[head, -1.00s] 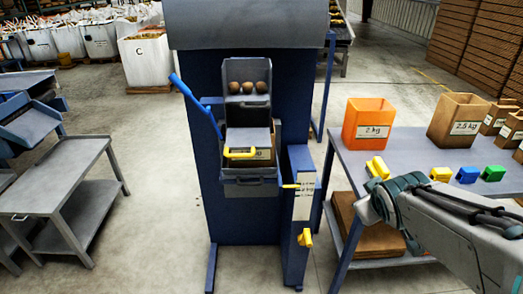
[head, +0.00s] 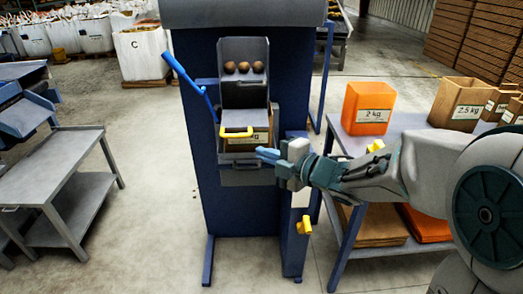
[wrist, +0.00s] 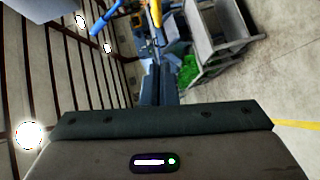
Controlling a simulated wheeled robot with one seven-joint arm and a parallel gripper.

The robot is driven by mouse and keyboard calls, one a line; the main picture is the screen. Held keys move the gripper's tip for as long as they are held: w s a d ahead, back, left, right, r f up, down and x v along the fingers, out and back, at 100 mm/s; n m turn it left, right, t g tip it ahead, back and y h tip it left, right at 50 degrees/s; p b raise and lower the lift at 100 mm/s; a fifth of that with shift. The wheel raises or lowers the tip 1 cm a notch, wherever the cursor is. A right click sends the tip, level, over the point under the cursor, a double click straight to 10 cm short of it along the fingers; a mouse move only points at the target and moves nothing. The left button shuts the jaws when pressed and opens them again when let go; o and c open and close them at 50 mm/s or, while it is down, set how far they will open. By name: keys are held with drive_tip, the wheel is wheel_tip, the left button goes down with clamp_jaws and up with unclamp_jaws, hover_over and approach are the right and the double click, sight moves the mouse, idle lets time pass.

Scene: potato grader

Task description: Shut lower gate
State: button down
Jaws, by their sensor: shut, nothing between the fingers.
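The blue grader (head: 215,175) stands in the middle of the head view. Below, a light grey plate (head: 246,118), which looks like the lower gate, carries a yellow handle (head: 236,132). A cardboard box with a label shows behind the handle. My gripper (head: 262,154) is shut and empty, just right of and below the yellow handle, with a gap between them in the picture. In the wrist view the shut fingers (wrist: 158,85) point toward a yellow handle (wrist: 156,12).
A blue lever (head: 183,75) rises at the chute's left. A yellow knob (head: 304,226) sits low on the right post. A grey cart (head: 62,165) stands left; the floor between is clear.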

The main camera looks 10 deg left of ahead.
drive_tip(key=shift+w+a+f+p, duration=0.2)
drive_tip(key=shift+w+a+f, duration=0.15)
drive_tip(key=shift+w+a, duration=1)
drive_tip(key=shift+w+a+f+p, duration=0.2)
drive_tip(key=shift+w+a+f, duration=0.2)
drive_tip(key=shift+w+a, duration=0.9)
drive_tip(key=shift+w+a+f+p, duration=0.2)
drive_tip(key=shift+w+a+f, duration=0.15)
drive_tip(key=shift+w+a, duration=1)
